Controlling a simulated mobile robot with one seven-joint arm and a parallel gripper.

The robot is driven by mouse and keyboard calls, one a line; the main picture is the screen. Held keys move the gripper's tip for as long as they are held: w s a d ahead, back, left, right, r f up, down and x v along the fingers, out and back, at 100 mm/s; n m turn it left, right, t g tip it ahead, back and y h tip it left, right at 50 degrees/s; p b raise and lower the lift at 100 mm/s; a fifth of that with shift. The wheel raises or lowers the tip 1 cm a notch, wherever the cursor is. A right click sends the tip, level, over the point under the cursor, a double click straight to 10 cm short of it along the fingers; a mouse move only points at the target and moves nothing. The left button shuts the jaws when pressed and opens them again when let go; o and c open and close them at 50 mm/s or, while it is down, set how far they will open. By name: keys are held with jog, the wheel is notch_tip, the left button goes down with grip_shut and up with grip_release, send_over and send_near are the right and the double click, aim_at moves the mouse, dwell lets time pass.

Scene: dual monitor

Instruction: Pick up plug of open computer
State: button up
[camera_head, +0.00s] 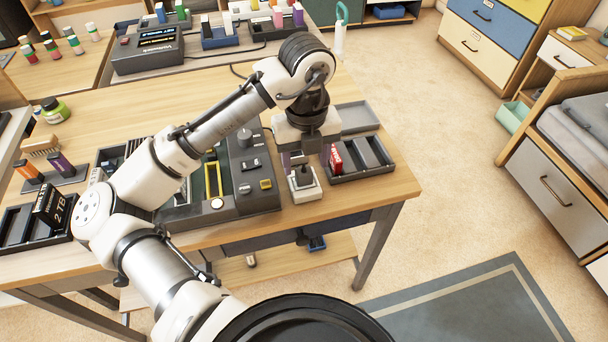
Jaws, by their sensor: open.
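The open computer (260,201) is a dark grey case lying on the wooden table, with a yellow-framed slot in its top. Right of it stands a small white block (306,194) with a dark plug (303,177) upright in its top. I cannot tell for sure that this plug belongs to the open computer. My gripper (306,161) points down directly above the plug, with its fingers apart on either side. Whether the fingers touch the plug cannot be seen. My arm hides part of the computer's left side.
A dark tray (375,172) with a red item (336,159) stands close right of the white block. A grey tray (358,113) lies behind it. A black "2 TB" box (55,206) stands at the left. The table's front edge is close. Bare wood lies at the far right.

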jog(key=shift+a+f, duration=0.2)
jog(key=shift+f, duration=1.75)
jog(key=c, duration=1.1)
jog(key=shift+o, duration=0.2)
jog(key=shift+r, duration=0.1)
notch_tip(320, 180, up, 19)
jog(key=p, duration=0.2)
notch_tip(320, 180, up, 5)
jog(key=p, duration=0.6)
send_over(304, 171)
jog(key=shift+r, duration=0.2)
jog(key=shift+r, duration=0.1)
